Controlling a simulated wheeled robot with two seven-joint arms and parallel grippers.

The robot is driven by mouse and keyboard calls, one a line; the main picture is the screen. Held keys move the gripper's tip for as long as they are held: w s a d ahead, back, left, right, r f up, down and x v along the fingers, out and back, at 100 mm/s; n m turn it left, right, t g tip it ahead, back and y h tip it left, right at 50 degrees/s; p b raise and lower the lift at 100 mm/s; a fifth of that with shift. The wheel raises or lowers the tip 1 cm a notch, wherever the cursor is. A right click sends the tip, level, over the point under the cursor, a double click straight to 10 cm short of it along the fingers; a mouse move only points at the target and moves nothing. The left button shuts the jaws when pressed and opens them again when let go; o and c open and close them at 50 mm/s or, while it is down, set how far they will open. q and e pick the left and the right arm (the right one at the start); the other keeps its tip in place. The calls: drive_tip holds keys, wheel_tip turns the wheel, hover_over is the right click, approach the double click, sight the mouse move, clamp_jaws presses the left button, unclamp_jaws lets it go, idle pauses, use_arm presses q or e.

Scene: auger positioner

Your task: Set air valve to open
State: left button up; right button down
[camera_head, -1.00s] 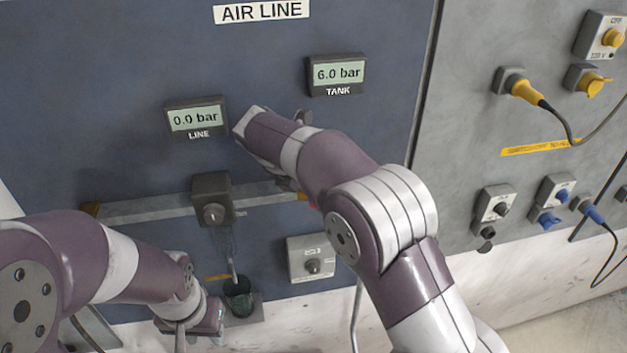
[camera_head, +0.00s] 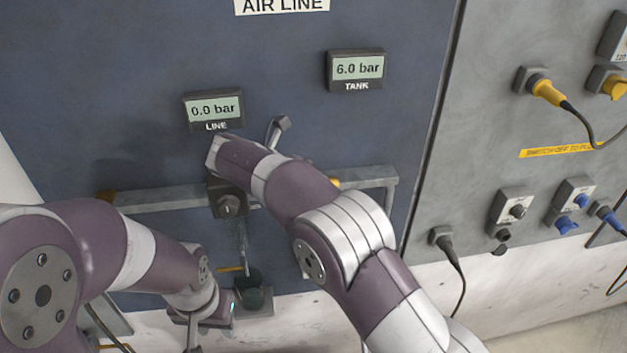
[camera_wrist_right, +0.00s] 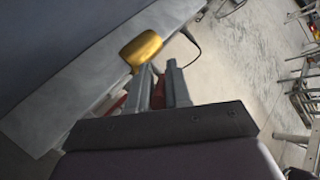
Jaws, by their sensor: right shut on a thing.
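In the right wrist view my right gripper (camera_wrist_right: 160,72) is shut on a red part (camera_wrist_right: 127,103), which appears to be the air valve's handle; little of it shows. A brass-yellow end (camera_wrist_right: 142,48) sticks out just beyond the fingertips. In the head view a yellow piece (camera_head: 335,183) shows by the grey rail, behind my right arm; the arm hides the right fingers and most of the valve there. The LINE display (camera_head: 213,109) reads 0.0 bar and the TANK display (camera_head: 357,69) 6.0 bar. My left gripper (camera_head: 210,318) is low at the left; its opening is unclear.
A grey rail (camera_head: 160,199) runs across the blue panel. A dark box with a knob (camera_head: 228,204) sits on it, partly behind my right arm. A dark green cup (camera_head: 252,293) stands below, beside my left gripper. Sockets and cables (camera_head: 548,93) fill the right panel.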

drive_tip(key=c, duration=1.1)
unclamp_jaws()
drive_tip(key=shift+a, duration=0.1)
drive_tip(key=shift+s+a+r+b, duration=0.25)
drive_tip(key=shift+a+b, duration=0.15)
drive_tip(key=shift+b, duration=0.15)
drive_tip(key=v, duration=1.1)
drive_tip(key=shift+s+a+r, duration=0.1)
drive_tip(key=shift+s+r, duration=0.1)
drive_tip(key=shift+r, duration=0.1)
